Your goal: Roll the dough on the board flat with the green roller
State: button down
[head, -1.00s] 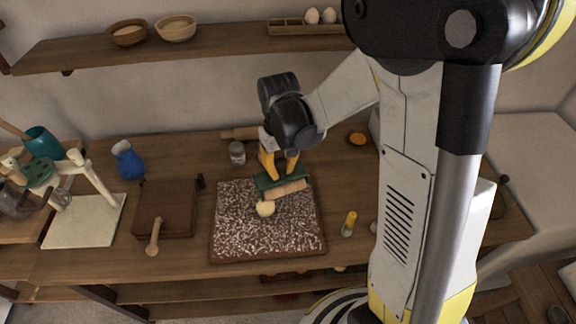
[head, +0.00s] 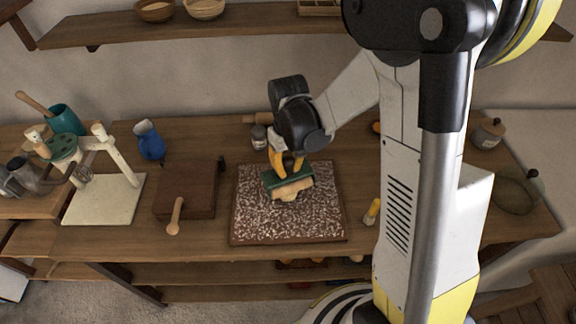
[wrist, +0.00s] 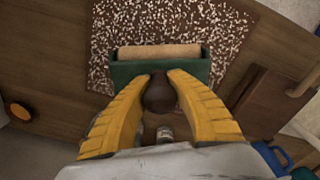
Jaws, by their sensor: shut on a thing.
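My gripper (head: 288,163) is shut on the green roller (head: 272,179), which has a green frame and a pale wooden cylinder. In the wrist view my gripper's yellow fingers (wrist: 160,82) close around the dark knob of the green roller (wrist: 122,74). The dough is hidden in the wrist view.
A brown wooden block (head: 185,188) with a wooden spoon (head: 175,217) lies left of the board. A yellow-topped item (head: 372,211) stands close to its right. A jar (head: 259,137) stands behind the board. A blue jug (head: 149,140) is further left.

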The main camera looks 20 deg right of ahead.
jog(key=shift+f+b, duration=0.7)
jog(key=shift+f, duration=0.15)
dwell(0.7)
